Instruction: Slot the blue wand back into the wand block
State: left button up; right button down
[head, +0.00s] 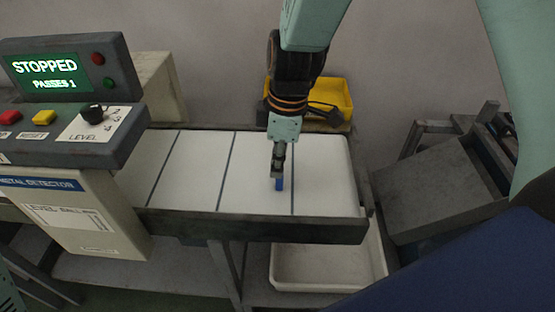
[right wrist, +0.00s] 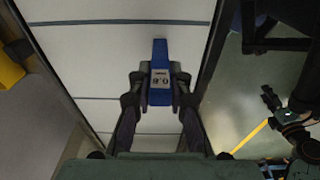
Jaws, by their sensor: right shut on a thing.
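The blue wand (head: 279,184) is in my right gripper (head: 278,175), over the white conveyor belt in the head view. In the right wrist view the blue wand (right wrist: 159,68) stands between the two dark fingers of my right gripper (right wrist: 157,90), with a pale label marked 0.8 facing the camera. The fingers are shut on its sides. I cannot tell whether its lower end touches the belt. I cannot make out the wand block in either view. My left gripper does not show in the head view.
The conveyor belt (head: 190,170) has dark cross lines and a dark side rail (head: 300,228). The metal detector (head: 80,215) and its panel reading STOPPED, PASSES 1 (head: 55,72) stand left.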

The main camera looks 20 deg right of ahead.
jog(key=shift+s+f, duration=0.1)
jog(key=shift+f, duration=0.05)
jog(key=c, duration=1.7)
grip_release()
jog(key=shift+d, duration=0.1)
jog(key=o, duration=0.4)
jog(key=shift+o, duration=0.2)
jog(key=shift+r, duration=0.2)
pick_arm(q)
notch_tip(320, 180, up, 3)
jog(key=p, duration=0.3)
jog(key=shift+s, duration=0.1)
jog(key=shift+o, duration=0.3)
pick_arm(e)
notch_tip(320, 180, up, 12)
jog(key=d, duration=0.1)
jog(key=shift+s+f, duration=0.2)
